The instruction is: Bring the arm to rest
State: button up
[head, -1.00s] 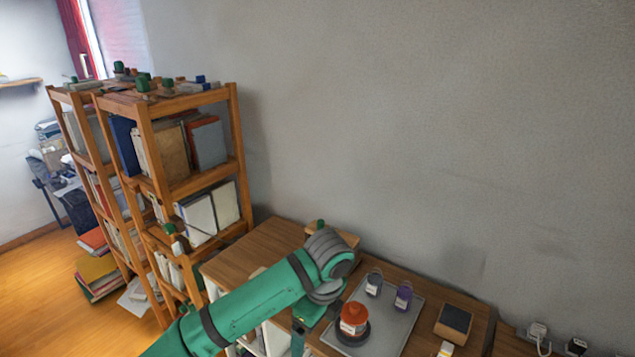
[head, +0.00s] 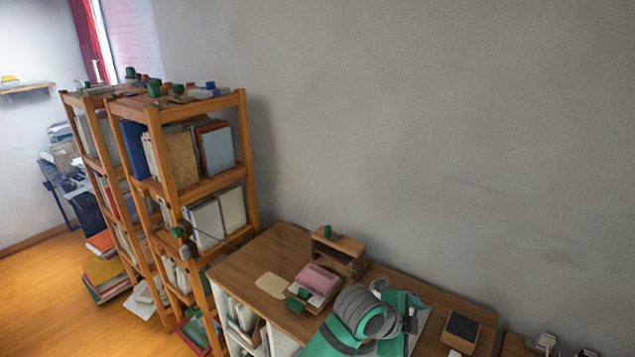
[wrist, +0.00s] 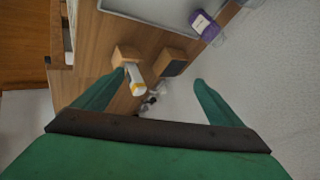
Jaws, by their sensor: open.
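My gripper (wrist: 150,98) shows in the wrist view with its two green fingers spread wide apart and nothing between them that it touches. Beyond the fingers, the desk (wrist: 105,65) and its small items lie at a distance. In the head view my green and grey arm is folded low over the desk (head: 262,245), in front of the tray, and hides most of it. My gripper cannot be made out in the head view.
A wooden shelf unit (head: 245,150) with books stands left of the desk. A small wooden stand (head: 340,241) and a pink-topped item (head: 318,279) sit on the desk. A dark-topped block (head: 462,327) lies at right. In the wrist view a purple-labelled bottle (wrist: 204,27) stands near the tray (wrist: 150,12).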

jog(key=s+d+r+n+t+h, duration=0.2)
jog(key=d+n+t+h, duration=0.4)
jog(key=n, duration=0.3)
jog(key=s+a+f+n+t+y, duration=0.6)
jog(key=s+a+f+n+y, duration=0.4)
jog(key=s+a+f+n, duration=0.4)
jog(key=s+a+y, duration=0.2)
jog(key=s+a, duration=0.5)
jog(key=s, duration=0.4)
jog(key=s+a+r+m+y, duration=0.1)
jog(key=s+a, duration=0.7)
jog(key=s, duration=0.2)
jog(key=shift+s+r+y, duration=0.15)
jog(key=shift+s+y, duration=0.25)
